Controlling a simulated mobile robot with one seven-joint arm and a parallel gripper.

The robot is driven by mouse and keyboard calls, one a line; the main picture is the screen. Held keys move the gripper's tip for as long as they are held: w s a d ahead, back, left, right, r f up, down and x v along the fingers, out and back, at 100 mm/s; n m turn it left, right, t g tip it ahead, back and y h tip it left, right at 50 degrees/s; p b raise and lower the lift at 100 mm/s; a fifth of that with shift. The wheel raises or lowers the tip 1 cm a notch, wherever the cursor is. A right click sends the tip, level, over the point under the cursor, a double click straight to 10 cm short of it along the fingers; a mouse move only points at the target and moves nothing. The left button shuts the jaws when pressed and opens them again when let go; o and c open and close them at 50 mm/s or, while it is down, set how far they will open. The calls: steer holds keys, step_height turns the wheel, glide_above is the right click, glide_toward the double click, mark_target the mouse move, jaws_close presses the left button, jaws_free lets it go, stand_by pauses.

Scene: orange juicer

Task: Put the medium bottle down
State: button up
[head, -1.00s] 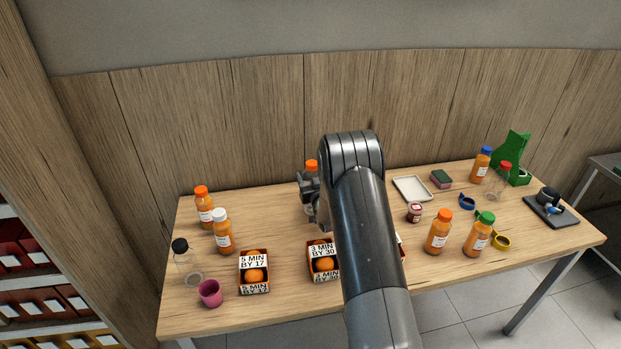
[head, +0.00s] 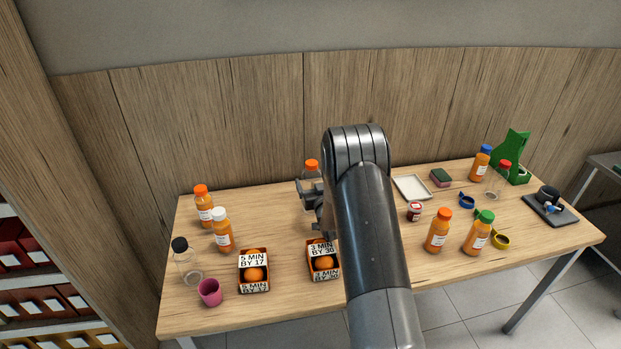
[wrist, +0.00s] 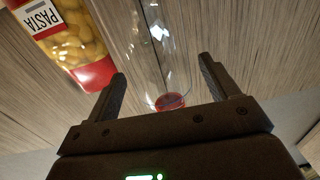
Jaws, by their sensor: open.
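My gripper (wrist: 162,68) is open, with a gap on both sides of the bottle. The bottle's base is out of view in the wrist view and hidden in the head view.
A pasta container (wrist: 75,42) stands close beside the bottle. Two orange boxes (head: 254,271) (head: 323,262), a pink cup (head: 209,292) and several juice bottles (head: 222,231) are on the table (head: 285,300). A white tray (head: 412,187) lies to the right.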

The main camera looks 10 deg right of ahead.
steer(key=s+r+g, duration=0.1)
steer(key=s+r, duration=0.1)
steer(key=r, duration=0.3)
steer(key=s+r+g+h, duration=0.1)
steer(key=s+r, duration=0.1)
steer(key=r, duration=0.4)
steer(key=s+r+g, duration=0.1)
steer(key=s+r, duration=0.2)
steer(key=r, duration=0.2)
steer(key=s+r+g, duration=0.2)
steer(key=s+r, duration=0.4)
steer(key=s, duration=0.3)
steer(key=s+a+g, duration=0.2)
steer(key=s+g, duration=0.1)
steer(key=s, duration=1.3)
steer(key=s+a+r+g, duration=0.1)
steer(key=s+g, duration=0.3)
steer(key=s, duration=1.3)
steer(key=shift+s+a+r+m, duration=0.15)
steer(key=shift+a+m, duration=0.25)
steer(key=shift+a, duration=0.15)
